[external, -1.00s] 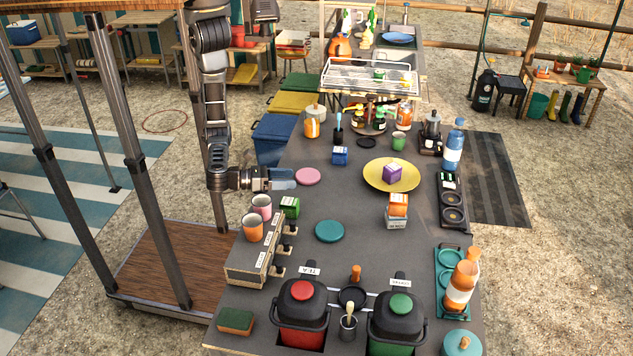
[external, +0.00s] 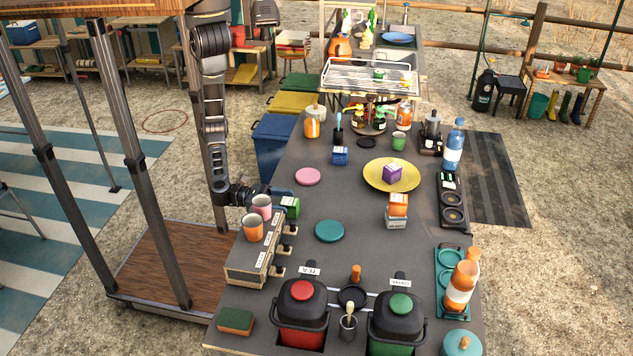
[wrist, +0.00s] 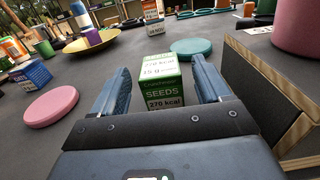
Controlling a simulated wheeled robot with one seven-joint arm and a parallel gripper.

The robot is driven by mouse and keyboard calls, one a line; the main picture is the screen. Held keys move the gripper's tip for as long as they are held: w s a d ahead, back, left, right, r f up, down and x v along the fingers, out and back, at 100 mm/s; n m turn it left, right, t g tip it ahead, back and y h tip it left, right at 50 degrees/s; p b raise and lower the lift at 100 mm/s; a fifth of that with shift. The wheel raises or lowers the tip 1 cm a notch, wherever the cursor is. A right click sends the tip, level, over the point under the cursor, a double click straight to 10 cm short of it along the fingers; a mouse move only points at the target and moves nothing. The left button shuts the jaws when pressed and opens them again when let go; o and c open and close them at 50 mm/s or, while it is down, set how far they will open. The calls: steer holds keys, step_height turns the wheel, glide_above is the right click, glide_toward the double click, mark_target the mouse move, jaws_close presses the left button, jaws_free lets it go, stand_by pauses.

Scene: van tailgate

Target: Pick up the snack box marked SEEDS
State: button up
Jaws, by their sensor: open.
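The green and white snack box marked SEEDS (wrist: 162,84) stands upright on the dark counter, just beyond and between my fingertips in the wrist view. In the external view the SEEDS box (external: 290,208) is next to the wooden cup rack, partly hidden. My gripper (wrist: 160,95) is open, with one blue finger on each side of the box's line. I cannot tell whether either finger touches it. In the external view my gripper (external: 272,200) is low at the counter's left edge, largely hidden behind the pink cup.
The wooden rack (external: 248,270) with pink (external: 261,207) and orange (external: 253,228) cups stands close on the right in the wrist view. A pink disc (wrist: 51,104) lies left, a teal disc (wrist: 191,48) beyond. A blue box (wrist: 31,74) and yellow plate (wrist: 90,42) are farther off.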

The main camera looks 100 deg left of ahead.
steer(key=shift+w, duration=0.6)
steer(key=shift+c, duration=0.4)
